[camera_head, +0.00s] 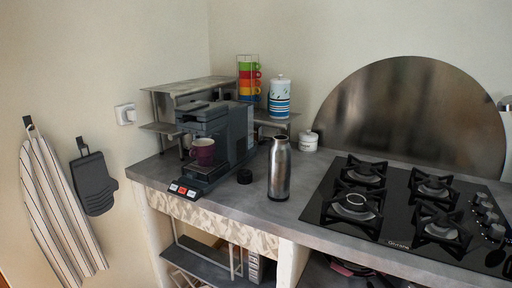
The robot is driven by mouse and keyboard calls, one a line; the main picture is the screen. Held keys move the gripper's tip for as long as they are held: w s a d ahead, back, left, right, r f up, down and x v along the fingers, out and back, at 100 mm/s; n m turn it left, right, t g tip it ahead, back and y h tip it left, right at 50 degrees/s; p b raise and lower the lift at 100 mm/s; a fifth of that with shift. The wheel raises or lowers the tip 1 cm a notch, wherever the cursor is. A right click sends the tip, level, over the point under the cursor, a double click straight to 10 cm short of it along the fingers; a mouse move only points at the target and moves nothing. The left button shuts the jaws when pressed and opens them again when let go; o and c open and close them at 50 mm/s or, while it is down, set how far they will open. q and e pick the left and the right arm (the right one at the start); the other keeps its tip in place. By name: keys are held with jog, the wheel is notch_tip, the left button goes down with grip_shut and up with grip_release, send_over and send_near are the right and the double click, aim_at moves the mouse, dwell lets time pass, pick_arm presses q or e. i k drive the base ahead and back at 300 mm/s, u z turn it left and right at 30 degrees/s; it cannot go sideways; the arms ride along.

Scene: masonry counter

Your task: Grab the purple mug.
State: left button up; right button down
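The purple mug (203,152) stands upright on the drip tray of a dark coffee machine (219,130), at the left end of the counter. Its inside looks pale. I cannot clearly make out its handle. Neither of my grippers shows in the head view.
A metal shelf (188,88) stands around the machine. Stacked coloured mugs (249,76) and a striped canister (280,98) are behind. A gas hob (395,205) fills the right.

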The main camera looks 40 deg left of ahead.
aim_at(204, 155)
jog(key=u, duration=0.15)
jog(key=i, duration=0.85)
jog(key=u, duration=0.8)
